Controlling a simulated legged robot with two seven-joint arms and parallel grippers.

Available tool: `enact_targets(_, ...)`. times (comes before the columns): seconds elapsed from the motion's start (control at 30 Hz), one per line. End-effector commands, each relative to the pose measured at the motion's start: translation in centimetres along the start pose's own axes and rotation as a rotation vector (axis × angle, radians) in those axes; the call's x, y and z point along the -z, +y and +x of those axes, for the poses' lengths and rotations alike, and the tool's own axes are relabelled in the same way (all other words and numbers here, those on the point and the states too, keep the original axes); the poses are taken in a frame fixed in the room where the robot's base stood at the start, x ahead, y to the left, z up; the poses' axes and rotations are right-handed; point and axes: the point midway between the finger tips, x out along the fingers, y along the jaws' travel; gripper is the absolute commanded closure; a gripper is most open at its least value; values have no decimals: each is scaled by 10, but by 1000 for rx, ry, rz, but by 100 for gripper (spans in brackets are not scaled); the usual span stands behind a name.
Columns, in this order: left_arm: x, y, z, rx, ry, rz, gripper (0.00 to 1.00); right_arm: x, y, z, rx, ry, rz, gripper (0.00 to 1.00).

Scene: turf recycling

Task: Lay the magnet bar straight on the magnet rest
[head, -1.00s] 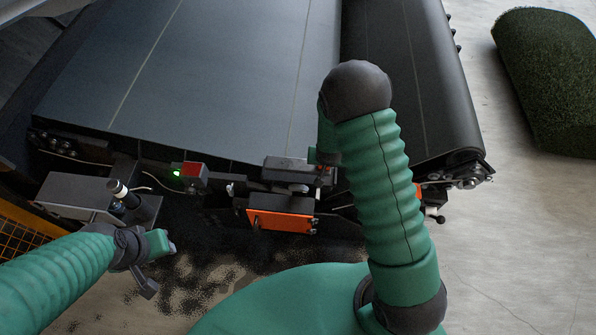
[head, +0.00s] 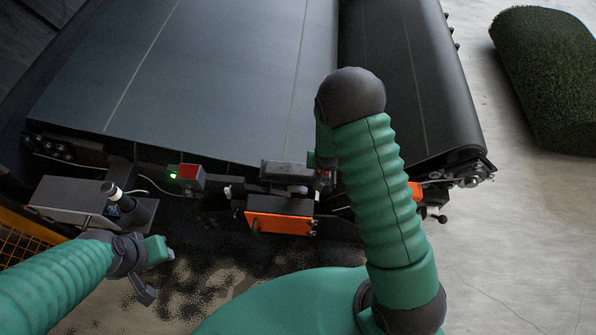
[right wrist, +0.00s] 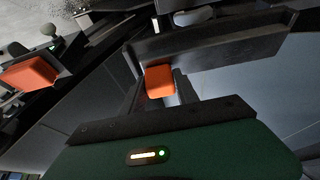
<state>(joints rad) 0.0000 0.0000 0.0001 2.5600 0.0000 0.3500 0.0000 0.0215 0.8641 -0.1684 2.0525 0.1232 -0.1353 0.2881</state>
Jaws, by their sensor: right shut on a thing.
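A short dark bar (head: 288,171), which looks like the magnet bar, is at the machine's front edge, just left of my right gripper. In the right wrist view the dark bar (right wrist: 225,43) runs across the top with an orange block (right wrist: 160,80) beside it, between my fingers. My right gripper (right wrist: 160,92) is shut on the bar, seemingly by this orange block. Its fingers are mostly hidden by my arm in the head view. A dark box with an orange front (head: 280,223), perhaps the magnet rest, is just below the bar; contact is unclear. My left gripper (head: 163,262) is low at left, away from the bar.
A wide dark belt (head: 210,75) fills the back. A red box with a green light (head: 188,176) and a grey box with a dark cylinder (head: 75,200) are at left. A turf roll (head: 550,75) lies on the floor at right. Floor is open at lower right.

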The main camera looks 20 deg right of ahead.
Motion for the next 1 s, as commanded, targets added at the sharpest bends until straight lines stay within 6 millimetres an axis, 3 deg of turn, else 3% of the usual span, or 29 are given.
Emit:
enact_targets(0.77,-2,0,8,0,0,0,64,-4,1,10,-2,-1,1,100)
enact_targets(0.8,-2,0,8,0,0,0,64,-4,1,10,-2,-1,1,61)
enact_targets(1.0,-2,0,8,0,0,0,64,-4,1,10,-2,-1,1,38)
